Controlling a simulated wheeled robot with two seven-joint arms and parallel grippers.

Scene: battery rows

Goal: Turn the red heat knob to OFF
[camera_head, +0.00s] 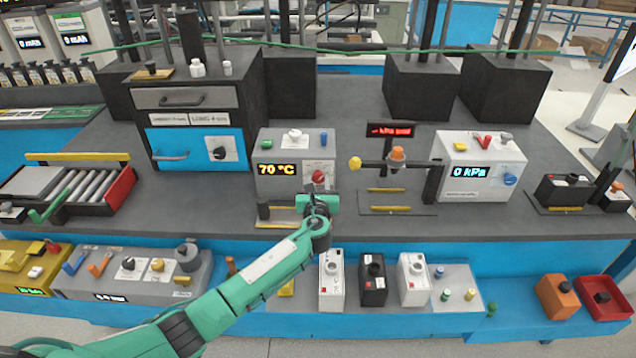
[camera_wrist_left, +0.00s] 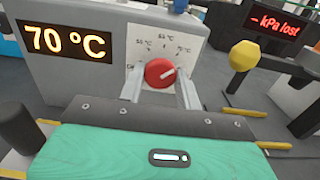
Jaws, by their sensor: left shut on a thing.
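The red heat knob (camera_head: 318,177) is on the front of a grey box (camera_head: 277,184) whose display reads 70 °C. In the left wrist view the red knob (camera_wrist_left: 160,72) sits between the two fingers of my left gripper (camera_wrist_left: 160,80), which are shut on it from both sides. The knob's white pointer line slants to the upper right. A white dial plate (camera_wrist_left: 190,38) behind it carries temperature marks, partly hidden by the knob and fingers. In the head view my left gripper (camera_head: 318,192) covers the box's lower right front. My right gripper is not in view.
A yellow knob on a stand (camera_wrist_left: 243,55) is just right of the box. A dark cylinder (camera_wrist_left: 24,128) stands at lower left in the wrist view. A black oven with a blue door (camera_head: 185,150) is left of the box, and a 0 kPa box (camera_head: 470,185) is farther right.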

